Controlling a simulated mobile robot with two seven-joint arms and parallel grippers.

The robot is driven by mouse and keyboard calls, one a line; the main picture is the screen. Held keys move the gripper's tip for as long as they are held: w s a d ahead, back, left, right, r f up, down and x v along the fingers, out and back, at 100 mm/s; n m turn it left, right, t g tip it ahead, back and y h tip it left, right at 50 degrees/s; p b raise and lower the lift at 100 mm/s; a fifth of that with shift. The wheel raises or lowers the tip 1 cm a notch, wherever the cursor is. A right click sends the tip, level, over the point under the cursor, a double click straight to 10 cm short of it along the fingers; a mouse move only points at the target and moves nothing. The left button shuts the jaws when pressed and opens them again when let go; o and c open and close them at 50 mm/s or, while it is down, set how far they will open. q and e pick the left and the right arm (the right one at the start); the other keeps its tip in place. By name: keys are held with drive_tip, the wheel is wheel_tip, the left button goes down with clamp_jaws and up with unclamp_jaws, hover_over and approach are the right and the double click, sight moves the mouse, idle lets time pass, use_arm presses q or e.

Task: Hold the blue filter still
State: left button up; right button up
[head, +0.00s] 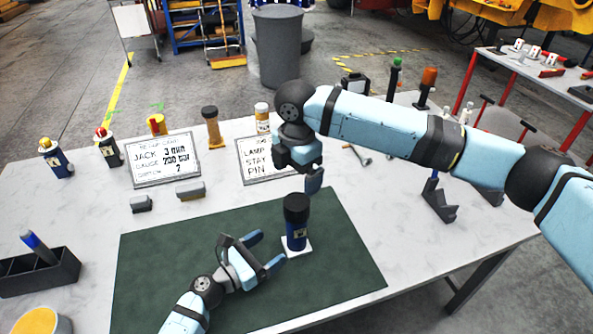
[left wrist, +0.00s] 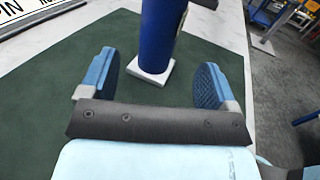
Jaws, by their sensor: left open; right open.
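The blue filter (head: 296,228) stands upright on a white square base on the green mat (head: 190,262), with a black cap on top. My left gripper (head: 268,250) is open just to the left of it, low over the mat. In the left wrist view the filter (left wrist: 160,35) stands ahead, between the lines of the two open fingers (left wrist: 155,82) and beyond their tips; the fingers do not appear to touch it. Its top is cut off in that view. My right gripper (head: 314,178) hangs above and behind the filter, apart from it; its finger gap is hard to see.
Two lettered boards (head: 165,160) and (head: 262,158) stand behind the mat, with small grey blocks (head: 190,191) in front. Several bottles stand along the back left. A black holder (head: 40,272) is at the left edge. The mat's right part is clear.

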use_arm(q)
drive_tip(key=shift+v, duration=2.1)
use_arm(e)
drive_tip(key=shift+f, duration=0.3)
